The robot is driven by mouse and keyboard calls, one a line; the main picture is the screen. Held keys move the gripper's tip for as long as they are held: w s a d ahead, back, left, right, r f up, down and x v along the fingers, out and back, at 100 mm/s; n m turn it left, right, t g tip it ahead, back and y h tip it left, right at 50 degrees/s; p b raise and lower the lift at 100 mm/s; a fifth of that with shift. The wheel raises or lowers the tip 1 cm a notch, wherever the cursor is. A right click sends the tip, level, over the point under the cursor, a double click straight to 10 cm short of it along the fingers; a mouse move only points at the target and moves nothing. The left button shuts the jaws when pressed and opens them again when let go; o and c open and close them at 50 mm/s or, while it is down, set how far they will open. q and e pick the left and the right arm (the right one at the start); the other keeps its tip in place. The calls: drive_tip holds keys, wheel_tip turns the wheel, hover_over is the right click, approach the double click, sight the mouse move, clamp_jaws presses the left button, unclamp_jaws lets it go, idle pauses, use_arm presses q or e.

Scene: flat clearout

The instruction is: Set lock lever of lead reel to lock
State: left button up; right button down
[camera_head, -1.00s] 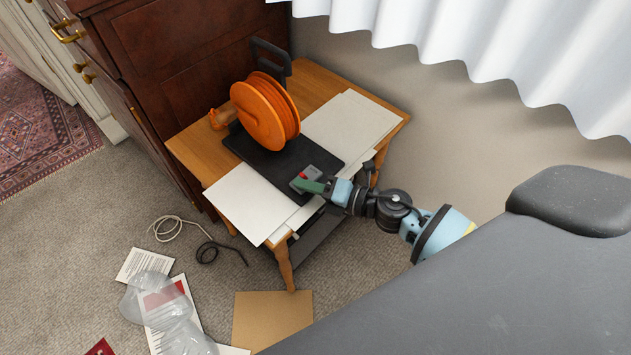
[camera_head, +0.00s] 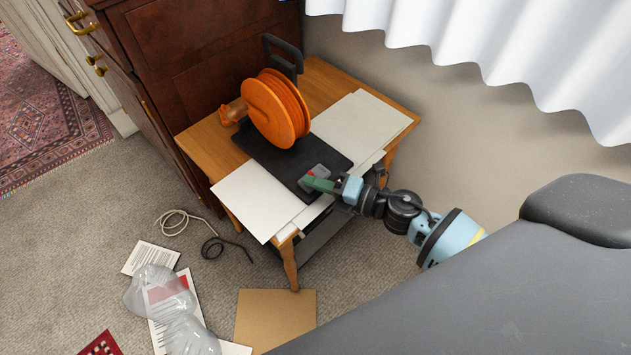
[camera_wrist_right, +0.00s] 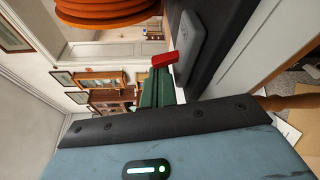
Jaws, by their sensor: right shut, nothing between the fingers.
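The lead reel has an orange drum (camera_head: 276,110) on a flat black base (camera_head: 262,152), standing on a small wooden table. A grey lock housing (camera_head: 322,172) with a small red lever (camera_head: 311,173) sits at the base's near right end. The red lever (camera_wrist_right: 165,60) and grey housing (camera_wrist_right: 190,46) show in the right wrist view. My right gripper (camera_head: 308,182) has green fingers, shut and empty. Their tips are right by the red lever; I cannot tell whether they touch it. The fingers (camera_wrist_right: 160,90) also show in the wrist view. My left gripper is not in view.
White papers (camera_head: 255,200) lie on the wooden table (camera_head: 195,140) around the base. A dark wood cabinet (camera_head: 205,50) stands behind it, a white curtain (camera_head: 490,50) at right. Cable (camera_head: 212,248), papers and clear plastic (camera_head: 160,295) lie on the carpet.

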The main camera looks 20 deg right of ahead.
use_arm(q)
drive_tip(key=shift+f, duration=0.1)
use_arm(e)
drive_tip(key=shift+d, duration=0.1)
drive_tip(key=m, duration=0.1)
drive_tip(key=m+y+b, duration=0.1)
drive_tip(key=m, duration=0.1)
drive_tip(key=shift+w+d+r+t, duration=0.2)
drive_tip(key=shift+d+t, duration=0.15)
drive_tip(key=shift+t, duration=0.05)
drive_tip(key=shift+w+d+r+m+t, duration=0.1)
drive_tip(key=shift+d+m+t, duration=0.2)
drive_tip(key=shift+m, duration=0.9)
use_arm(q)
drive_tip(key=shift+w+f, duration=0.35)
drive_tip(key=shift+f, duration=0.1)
